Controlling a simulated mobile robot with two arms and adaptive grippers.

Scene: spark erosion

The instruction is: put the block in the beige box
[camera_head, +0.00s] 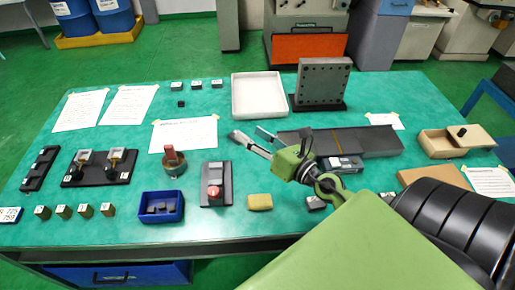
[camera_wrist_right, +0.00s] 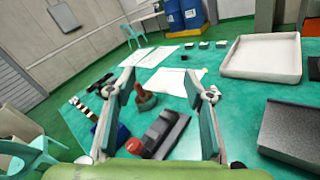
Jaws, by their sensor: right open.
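Several pieces could be the block, and I cannot tell which is meant. Several small brass-coloured blocks (camera_head: 64,211) stand in a row at the front left. A small black block (camera_head: 181,104) sits at the back, before several grey blocks (camera_head: 196,85). A yellow block (camera_head: 259,202) lies near the front edge. The beige box (camera_head: 436,145) is at the right, with a black knob-like piece (camera_head: 462,132) at its upper side. My right gripper (camera_head: 250,138) is open and empty above the table middle; its parted fingers also show in the right wrist view (camera_wrist_right: 160,92). My left gripper is out of view.
The green table (camera_head: 226,150) holds a white tray (camera_head: 258,97), an upright grey plate (camera_head: 323,82), a blue bin (camera_head: 161,206) with dark pieces, a red-button box (camera_head: 215,184) and paper sheets. My right arm covers the front right. Bare tabletop shows at the centre left.

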